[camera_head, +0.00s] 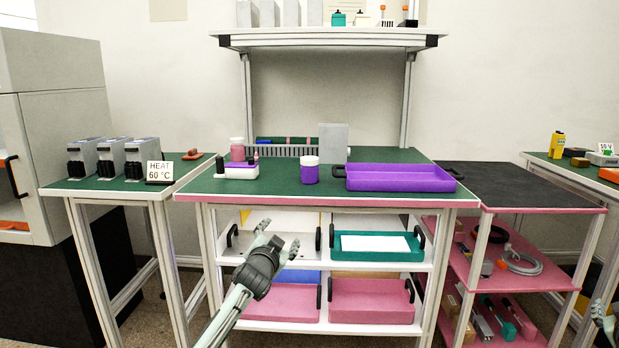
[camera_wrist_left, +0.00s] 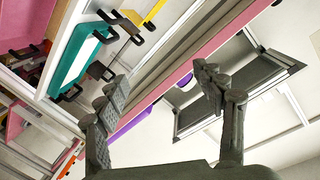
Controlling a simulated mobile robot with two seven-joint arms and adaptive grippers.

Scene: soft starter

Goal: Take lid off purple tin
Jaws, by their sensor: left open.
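The purple tin (camera_head: 310,174) stands upright on the green top of the middle bench, near its front edge. Its white lid (camera_head: 311,160) sits on top of it. My left gripper (camera_head: 281,240) is open and empty, in front of the bench and below its top, lower left of the tin in the picture. Its two spread fingers also show in the left wrist view (camera_wrist_left: 158,95), with nothing between them. A small purple patch behind them there is too little to name surely. My right gripper (camera_head: 603,312) shows only partly at the lower right edge.
A purple tray (camera_head: 400,178) lies right of the tin. A white device (camera_head: 237,172) and a pink jar (camera_head: 237,149) stand to its left, a grey block (camera_head: 333,142) behind. The bench's pink front edge (camera_head: 330,202) lies between my left gripper and the top.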

